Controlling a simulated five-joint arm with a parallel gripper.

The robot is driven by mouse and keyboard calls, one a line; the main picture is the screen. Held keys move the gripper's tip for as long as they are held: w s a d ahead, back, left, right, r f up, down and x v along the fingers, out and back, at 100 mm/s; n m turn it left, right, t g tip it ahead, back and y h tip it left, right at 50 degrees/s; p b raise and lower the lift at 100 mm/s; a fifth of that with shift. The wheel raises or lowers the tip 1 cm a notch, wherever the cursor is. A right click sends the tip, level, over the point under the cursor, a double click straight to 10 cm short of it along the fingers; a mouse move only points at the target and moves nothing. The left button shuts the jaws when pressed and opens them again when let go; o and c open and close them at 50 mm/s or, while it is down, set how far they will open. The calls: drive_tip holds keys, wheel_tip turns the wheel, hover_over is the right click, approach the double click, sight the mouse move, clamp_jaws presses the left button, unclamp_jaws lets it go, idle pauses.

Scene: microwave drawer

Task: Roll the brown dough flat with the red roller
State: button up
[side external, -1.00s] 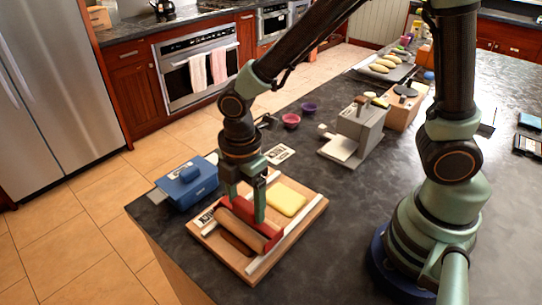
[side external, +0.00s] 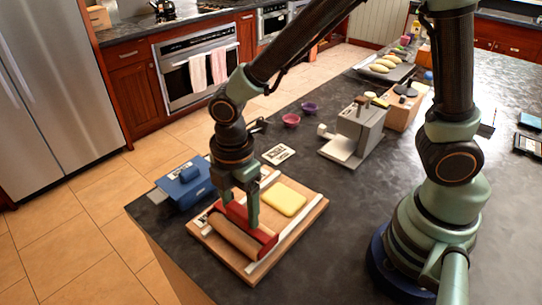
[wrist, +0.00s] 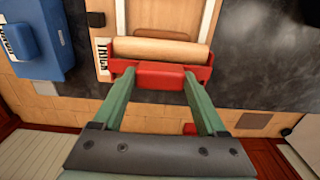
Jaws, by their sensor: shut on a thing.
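The red roller (side external: 268,240) has a red frame and a tan cylinder. It sits low over the wooden board (side external: 308,218), near its front left part. My gripper (side external: 238,212) is shut on the roller's red handle block; the handle also shows between the fingers in the wrist view (wrist: 161,75). The brown dough (wrist: 165,34) shows as a narrow strip just beyond the cylinder in the wrist view. In the side view the roller hides most or all of it. I cannot tell whether the cylinder touches the dough.
A yellow slab (side external: 286,199) lies on the board behind the roller, between pale side rails. A blue box (side external: 184,185) stands left of the board. A grey machine (side external: 357,135) and small bowls (side external: 291,120) stand farther back. The dark counter right of the board is clear.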

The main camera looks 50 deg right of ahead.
drive_tip(key=shift+a, duration=1.05)
drive_tip(key=shift+d, duration=0.75)
idle(0.6)
drive_tip(key=shift+d, duration=2.15)
idle(0.5)
drive_tip(key=shift+a+r, duration=0.5)
drive_tip(key=shift+r, duration=0.5)
drive_tip(key=shift+a+r, duration=0.45)
drive_tip(key=shift+r, duration=0.6)
drive_tip(key=shift+a+r, duration=0.5)
drive_tip(key=shift+r, duration=0.5)
drive_tip(key=shift+d, duration=0.1)
